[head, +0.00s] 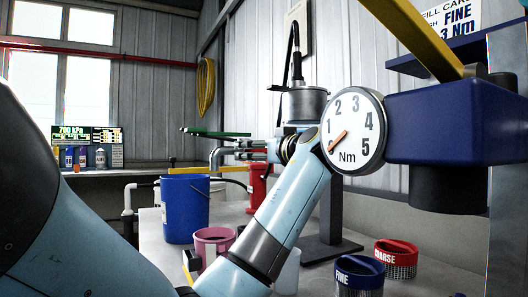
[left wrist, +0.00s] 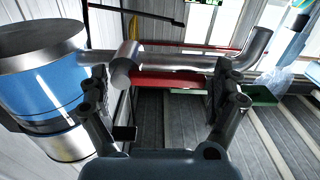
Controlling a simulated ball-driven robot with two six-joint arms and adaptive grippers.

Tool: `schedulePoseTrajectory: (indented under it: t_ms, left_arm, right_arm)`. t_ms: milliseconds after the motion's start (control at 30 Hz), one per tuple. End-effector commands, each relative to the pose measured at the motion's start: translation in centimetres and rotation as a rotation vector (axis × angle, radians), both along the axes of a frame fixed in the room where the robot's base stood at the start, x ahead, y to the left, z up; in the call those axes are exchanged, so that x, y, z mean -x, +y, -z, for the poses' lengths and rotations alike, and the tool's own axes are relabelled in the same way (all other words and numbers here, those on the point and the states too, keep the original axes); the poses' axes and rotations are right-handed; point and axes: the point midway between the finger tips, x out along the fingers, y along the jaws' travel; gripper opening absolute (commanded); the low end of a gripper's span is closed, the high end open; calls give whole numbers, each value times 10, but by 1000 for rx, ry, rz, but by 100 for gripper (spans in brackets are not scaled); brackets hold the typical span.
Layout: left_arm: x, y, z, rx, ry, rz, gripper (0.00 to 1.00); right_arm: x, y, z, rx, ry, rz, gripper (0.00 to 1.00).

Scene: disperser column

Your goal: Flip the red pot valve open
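The steel pot (head: 303,104) stands at the middle of the head view behind my left arm. In the left wrist view, a large shiny cylinder (left wrist: 40,72), which looks like the pot, fills the left, with a steel pipe (left wrist: 185,61) running right to an elbow. A red bar (left wrist: 172,80), apparently the valve handle, lies just below this pipe. My left gripper (left wrist: 165,103) is open, its fingers apart on either side of the red bar; contact cannot be told. In the head view the left gripper (head: 262,149) is small and partly hidden by my wrist. My right gripper is out of view.
A blue bucket (head: 184,210), a pink cup (head: 213,240), and blue "FINE" (head: 360,273) and red "COARSE" (head: 396,258) cups stand on the bench. A dial gauge (head: 352,130) on a blue housing blocks the right.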

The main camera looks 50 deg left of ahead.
Motion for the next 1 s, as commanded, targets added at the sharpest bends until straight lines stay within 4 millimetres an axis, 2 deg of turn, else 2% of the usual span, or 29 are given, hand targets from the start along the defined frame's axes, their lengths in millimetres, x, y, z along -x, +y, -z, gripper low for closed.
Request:
schedulePoseTrajectory:
  t_ms: [167,267,367,467,800,1000]
  left_arm:
    - [0,0,0,-1,2,-1,100]
    - [0,-1,1,0,3,-1,100]
    - [1,-7,1,1,3,1,100]
    - [5,-21,2,3,3,3,100]
    - [26,-91,2,6,4,2,100]
    - [32,-112,1,2,3,0,100]
  right_arm:
    - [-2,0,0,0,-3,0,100]
    - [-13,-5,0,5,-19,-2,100]
    - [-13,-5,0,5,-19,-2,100]
    - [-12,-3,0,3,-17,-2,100]
    - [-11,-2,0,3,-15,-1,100]
    - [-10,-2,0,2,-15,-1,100]
